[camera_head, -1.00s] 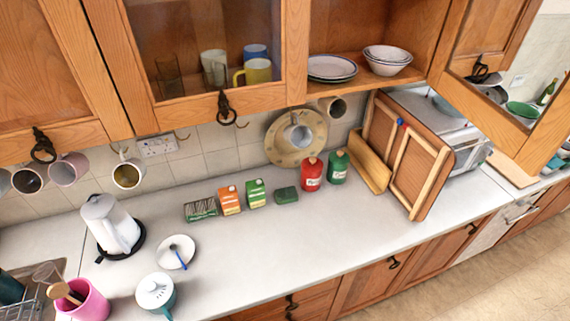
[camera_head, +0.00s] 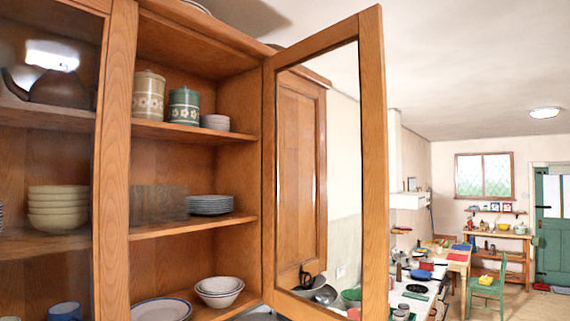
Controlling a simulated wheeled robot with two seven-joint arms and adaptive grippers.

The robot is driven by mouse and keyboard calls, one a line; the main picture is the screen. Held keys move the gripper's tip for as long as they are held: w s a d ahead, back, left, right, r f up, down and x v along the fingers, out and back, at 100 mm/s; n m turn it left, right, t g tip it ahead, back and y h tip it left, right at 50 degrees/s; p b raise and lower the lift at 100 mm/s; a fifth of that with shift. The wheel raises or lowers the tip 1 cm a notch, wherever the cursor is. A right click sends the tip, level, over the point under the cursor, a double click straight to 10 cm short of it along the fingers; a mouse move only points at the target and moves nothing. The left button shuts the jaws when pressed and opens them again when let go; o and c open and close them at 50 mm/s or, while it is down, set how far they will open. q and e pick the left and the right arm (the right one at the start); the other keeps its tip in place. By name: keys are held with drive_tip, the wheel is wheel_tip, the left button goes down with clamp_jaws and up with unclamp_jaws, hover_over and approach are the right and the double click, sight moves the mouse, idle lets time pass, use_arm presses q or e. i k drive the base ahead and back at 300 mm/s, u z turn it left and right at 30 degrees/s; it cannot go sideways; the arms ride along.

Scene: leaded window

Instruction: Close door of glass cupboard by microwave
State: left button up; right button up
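The glass cupboard door (camera_head: 373,160) stands wide open in the head view, swung out to the right of its cupboard. It has a wooden frame around a clear pane, and a dark handle (camera_head: 308,279) shows low on it or through the glass; I cannot tell which. The open cupboard (camera_head: 190,133) holds canisters, stacked plates and bowls on its shelves. The microwave is not visible now. Neither of my grippers is in view.
A closed glass-fronted cupboard (camera_head: 102,150) with stacked bowls adjoins at the left. Beyond the door are a cluttered counter (camera_head: 412,292), a green chair (camera_head: 487,285), a wooden table and a green door (camera_head: 550,240). Floor shows at the far right.

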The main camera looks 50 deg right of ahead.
sight(365, 27)
drive_tip(key=u, duration=2.65)
drive_tip(key=k, duration=2.6)
drive_tip(key=z, duration=3.1)
drive_tip(key=k, duration=0.25)
drive_tip(key=u, duration=0.4)
